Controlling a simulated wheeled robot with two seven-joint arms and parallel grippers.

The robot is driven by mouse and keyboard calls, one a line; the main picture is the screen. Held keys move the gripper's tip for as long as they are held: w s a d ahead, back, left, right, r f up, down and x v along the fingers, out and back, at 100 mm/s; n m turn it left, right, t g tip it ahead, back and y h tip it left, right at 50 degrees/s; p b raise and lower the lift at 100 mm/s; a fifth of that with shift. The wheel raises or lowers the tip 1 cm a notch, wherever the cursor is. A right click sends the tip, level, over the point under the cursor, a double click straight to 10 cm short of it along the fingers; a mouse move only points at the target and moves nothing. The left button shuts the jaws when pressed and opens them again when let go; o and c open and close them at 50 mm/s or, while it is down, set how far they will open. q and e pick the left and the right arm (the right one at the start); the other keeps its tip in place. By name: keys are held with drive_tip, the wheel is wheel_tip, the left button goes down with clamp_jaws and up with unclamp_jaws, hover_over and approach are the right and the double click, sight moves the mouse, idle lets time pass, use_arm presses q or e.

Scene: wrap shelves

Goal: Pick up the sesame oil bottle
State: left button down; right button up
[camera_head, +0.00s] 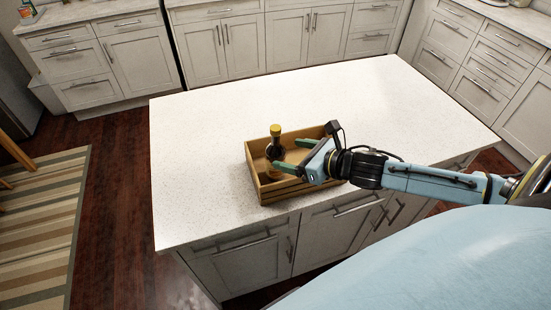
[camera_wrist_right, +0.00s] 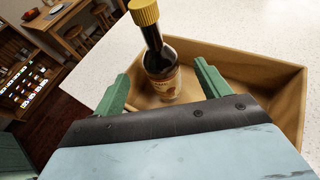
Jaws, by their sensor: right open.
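The sesame oil bottle (camera_head: 275,147) is dark with a yellow cap and stands upright in a wooden crate (camera_head: 266,196) on the white island. In the right wrist view the bottle (camera_wrist_right: 161,70) shows its label and stands beyond and between the two green fingers. My right gripper (camera_head: 280,156) is open, with its fingers reaching over the crate to either side of the bottle. I cannot tell whether a finger touches it. The crate wall also shows in the right wrist view (camera_wrist_right: 250,57). My left gripper is not in view.
The white island top (camera_head: 370,100) is clear around the crate. Cabinets (camera_head: 255,45) line the back and right. A striped rug (camera_head: 42,225) lies on the wooden floor at left. A wooden table (camera_wrist_right: 62,22) and stools show in the right wrist view.

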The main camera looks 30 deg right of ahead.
sight(284, 153)
drive_tip(key=shift+p+x, duration=0.3)
drive_tip(key=shift+x, duration=2.75)
drive_tip(key=shift+f, duration=0.15)
drive_tip(key=shift+c, duration=0.2)
drive_tip(key=c, duration=1.2)
drive_tip(key=shift+c, duration=0.2)
